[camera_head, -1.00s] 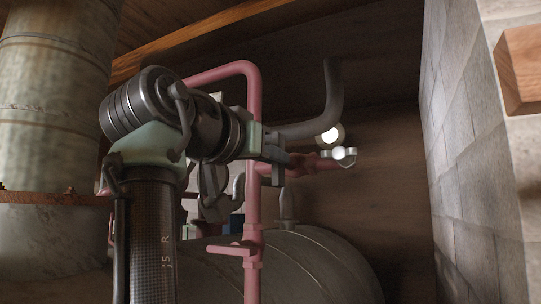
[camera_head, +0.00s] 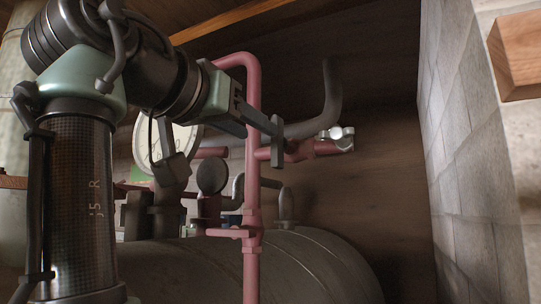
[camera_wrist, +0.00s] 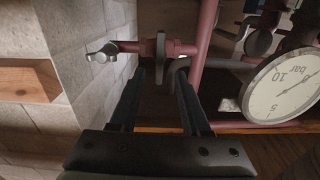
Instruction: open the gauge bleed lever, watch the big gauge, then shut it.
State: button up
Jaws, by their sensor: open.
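A short red branch pipe (camera_head: 325,148) runs right from the upright red pipe and ends in a silver fitting with a small handle (camera_head: 343,137); in the wrist view this handle (camera_wrist: 101,53) is at upper left. A grey piece (camera_wrist: 160,47) stands across the branch. I cannot tell for sure which is the bleed lever. The big gauge (camera_head: 180,143) is white and partly hidden by my arm; in the wrist view its dial (camera_wrist: 283,88) shows "bar", 5 and 10. My gripper (camera_wrist: 158,78) is open and empty, its fingers pointing toward the branch; contact is unclear.
The upright red pipe (camera_head: 253,190) carries a red side handle (camera_head: 230,233) lower down. A grey bent pipe (camera_head: 332,95) passes behind the branch. A large metal drum (camera_head: 310,262) lies below. A stone wall (camera_head: 455,150) with a wooden block (camera_head: 515,50) bounds the right.

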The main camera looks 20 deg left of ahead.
jog(key=s+a+b, duration=0.1)
jog(key=s+b, duration=0.1)
jog(key=s, duration=0.4)
jog(key=shift+s, duration=0.2)
jog(key=shift+a, duration=0.1)
